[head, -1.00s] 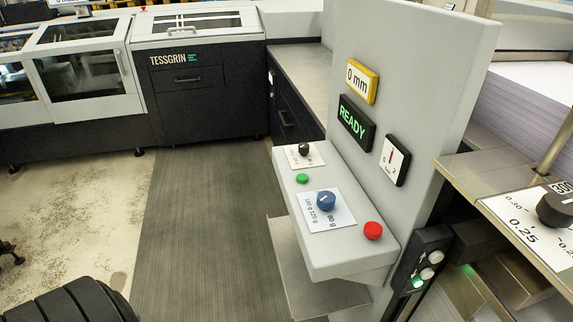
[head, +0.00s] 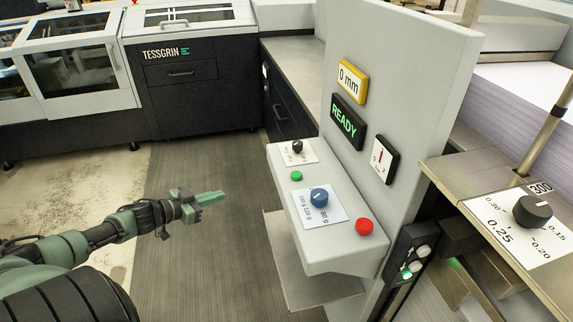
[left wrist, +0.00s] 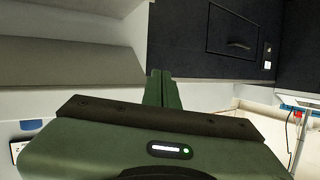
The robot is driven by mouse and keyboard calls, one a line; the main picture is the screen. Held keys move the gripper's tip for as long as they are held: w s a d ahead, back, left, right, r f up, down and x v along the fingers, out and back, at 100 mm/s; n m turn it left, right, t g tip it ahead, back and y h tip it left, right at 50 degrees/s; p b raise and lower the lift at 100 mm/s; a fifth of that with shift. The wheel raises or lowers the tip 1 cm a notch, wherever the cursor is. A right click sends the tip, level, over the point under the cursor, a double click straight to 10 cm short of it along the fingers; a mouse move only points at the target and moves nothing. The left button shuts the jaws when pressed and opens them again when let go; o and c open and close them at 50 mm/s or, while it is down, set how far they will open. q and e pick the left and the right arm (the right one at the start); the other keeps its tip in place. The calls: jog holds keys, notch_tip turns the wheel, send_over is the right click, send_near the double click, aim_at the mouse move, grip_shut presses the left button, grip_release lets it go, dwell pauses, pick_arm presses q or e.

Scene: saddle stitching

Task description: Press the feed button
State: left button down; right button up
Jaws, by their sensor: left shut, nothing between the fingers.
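A light grey console (head: 335,245) carries a green button (head: 296,176), a red button (head: 364,226), a blue knob (head: 319,196) on a paper weight scale and a black knob (head: 297,146). No readable label says which is the feed button. My left gripper (head: 222,196) is shut and empty, left of the console and apart from it, pointing right. Its closed fingers (left wrist: 163,88) also show in the left wrist view. My right gripper is out of view.
An upright panel shows a yellow "0 mm" display (head: 352,81), a green "READY" sign (head: 348,122) and a gauge (head: 383,159). A dial plate (head: 520,228) stands at right. The grey floor mat (head: 190,255) left of the console is clear.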

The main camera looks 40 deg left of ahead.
aim_at(287, 179)
pick_arm(q)
jog(key=w+d+r+m+g+h, duration=0.1)
jog(key=w+d+r+m+h, duration=0.1)
jog(key=d+r, duration=0.4)
jog(key=w+d+r+m+g+h, duration=0.1)
jog(key=d+r+h, duration=0.4)
jog(key=r, duration=0.7)
jog(key=shift+w+d+r+m+g+p, duration=0.3)
jog(key=shift+w+d+m+g+p, duration=0.15)
jog(key=shift+d+m, duration=0.4)
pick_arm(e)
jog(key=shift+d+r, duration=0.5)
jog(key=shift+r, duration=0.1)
pick_arm(q)
jog(key=shift+a, duration=0.1)
